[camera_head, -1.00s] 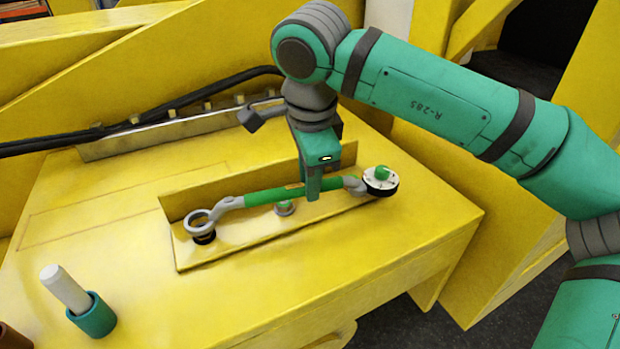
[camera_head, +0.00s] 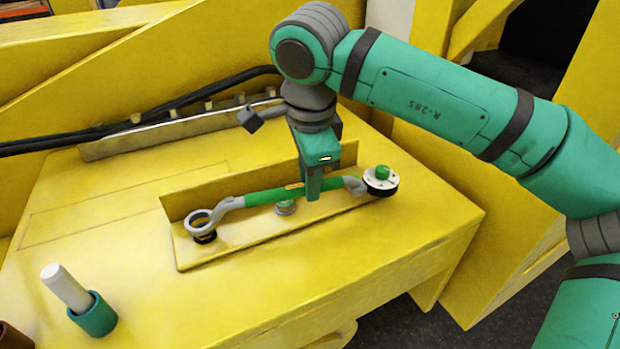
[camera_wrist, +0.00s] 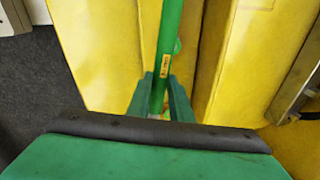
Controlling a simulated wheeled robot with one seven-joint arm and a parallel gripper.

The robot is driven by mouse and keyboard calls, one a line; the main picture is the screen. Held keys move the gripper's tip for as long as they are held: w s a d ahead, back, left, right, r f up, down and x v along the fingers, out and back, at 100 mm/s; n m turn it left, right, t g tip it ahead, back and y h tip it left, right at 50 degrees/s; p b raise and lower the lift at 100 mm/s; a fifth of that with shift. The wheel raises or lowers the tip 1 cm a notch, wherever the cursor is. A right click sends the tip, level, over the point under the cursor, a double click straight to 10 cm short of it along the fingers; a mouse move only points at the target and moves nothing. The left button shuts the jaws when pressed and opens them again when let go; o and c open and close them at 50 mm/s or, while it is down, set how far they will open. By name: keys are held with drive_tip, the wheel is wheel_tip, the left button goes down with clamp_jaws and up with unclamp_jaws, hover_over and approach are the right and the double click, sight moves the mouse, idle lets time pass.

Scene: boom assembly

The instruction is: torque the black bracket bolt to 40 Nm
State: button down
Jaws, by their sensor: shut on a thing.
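A wrench with a green handle (camera_head: 265,196) lies lengthwise over the bracket plate (camera_head: 250,231) in the head view. Its grey ring end (camera_head: 197,217) is at the left, over or close above the black bolt (camera_head: 205,238), which is partly hidden. I cannot tell whether the ring is seated on it. A round white and black head with a green knob (camera_head: 382,173) is at the wrench's right end. My gripper (camera_head: 313,187) is shut on the handle, right of its middle. In the wrist view the handle (camera_wrist: 170,35) runs between my fingers (camera_wrist: 160,98).
A silver bolt (camera_head: 285,208) stands under the handle. An upright yellow flange (camera_head: 215,191) runs behind the wrench. Black cables (camera_head: 225,85) and a metal rail (camera_head: 165,132) lie behind. A teal cup (camera_head: 95,315) holding a white rod (camera_head: 66,287) stands front left.

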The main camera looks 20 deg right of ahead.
drive_tip(key=shift+f, duration=1.1)
idle(1.1)
drive_tip(key=shift+s+a+m, duration=0.15)
drive_tip(key=shift+s+m, duration=0.25)
drive_tip(key=shift+s, duration=0.3)
drive_tip(key=shift+s+a+m, duration=0.15)
drive_tip(key=shift+s+m, duration=0.25)
drive_tip(key=shift+s, duration=0.3)
drive_tip(key=shift+s, duration=0.1)
drive_tip(key=shift+s+a+m+h, duration=0.15)
drive_tip(key=shift+s+a+m, duration=0.1)
drive_tip(key=shift+s+m, duration=0.25)
drive_tip(key=shift+s+a+m+h, duration=0.15)
drive_tip(key=shift+s+a+m, duration=0.15)
drive_tip(key=shift+s, duration=0.4)
drive_tip(key=shift+s, duration=0.1)
drive_tip(key=shift+s+a+m+g, duration=0.2)
drive_tip(key=shift+s+a+m, duration=0.15)
drive_tip(key=shift+s, duration=0.25)
drive_tip(key=shift+s+a+m+g, duration=0.2)
drive_tip(key=shift+s+a+m, duration=0.05)
drive_tip(key=shift+s+m, duration=0.25)
drive_tip(key=shift+s, duration=0.1)
